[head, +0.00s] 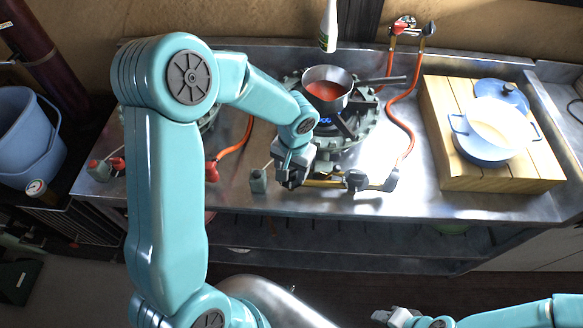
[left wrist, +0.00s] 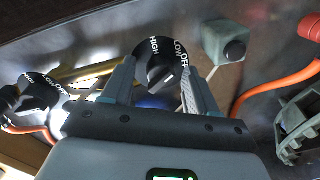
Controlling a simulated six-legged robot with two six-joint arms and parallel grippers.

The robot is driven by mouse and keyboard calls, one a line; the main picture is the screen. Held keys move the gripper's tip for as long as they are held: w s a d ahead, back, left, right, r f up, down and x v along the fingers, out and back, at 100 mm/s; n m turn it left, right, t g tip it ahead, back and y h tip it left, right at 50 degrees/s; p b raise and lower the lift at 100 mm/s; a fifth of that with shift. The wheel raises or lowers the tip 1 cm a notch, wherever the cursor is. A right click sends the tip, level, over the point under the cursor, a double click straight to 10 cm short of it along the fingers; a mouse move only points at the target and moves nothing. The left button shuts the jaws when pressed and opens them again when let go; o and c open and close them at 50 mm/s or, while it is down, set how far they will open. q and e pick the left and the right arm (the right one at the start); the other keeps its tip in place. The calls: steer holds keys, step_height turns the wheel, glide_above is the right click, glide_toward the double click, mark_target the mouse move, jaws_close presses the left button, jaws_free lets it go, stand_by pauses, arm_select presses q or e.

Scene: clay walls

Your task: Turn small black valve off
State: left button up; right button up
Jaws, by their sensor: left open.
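In the left wrist view a round black valve knob (left wrist: 160,62) with white HIGH, LOW and OFF lettering lies between the fingers of my left gripper (left wrist: 158,88). The fingers are open, one on each side of the knob; I cannot tell whether they touch it. A second black valve knob (left wrist: 38,92), with HIGH lettering, is at the left of the wrist view; a dark valve (head: 357,180) shows right of the gripper in the head view. My right gripper (head: 390,317) is at the bottom edge, its fingers unclear.
A pan (head: 327,92) with red contents stands on the burner (head: 350,133), a blue glow beneath. An orange hose (head: 405,110) runs behind on the right. A wooden board (head: 447,168) carries a blue-white pot (head: 487,140). A small grey-green block (head: 258,181) is left of my left gripper.

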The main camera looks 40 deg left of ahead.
arm_select(q)
steer(key=c, duration=1)
steer(key=shift+m+b, duration=0.3)
steer(key=shift+m, duration=0.3)
steer(key=shift+w+m, duration=0.1)
steer(key=shift+m, duration=0.5)
steer(key=shift+r+m+b, duration=0.1)
steer(key=shift+m+b, duration=0.35)
steer(key=shift+m, duration=1.55)
steer(key=o, duration=1)
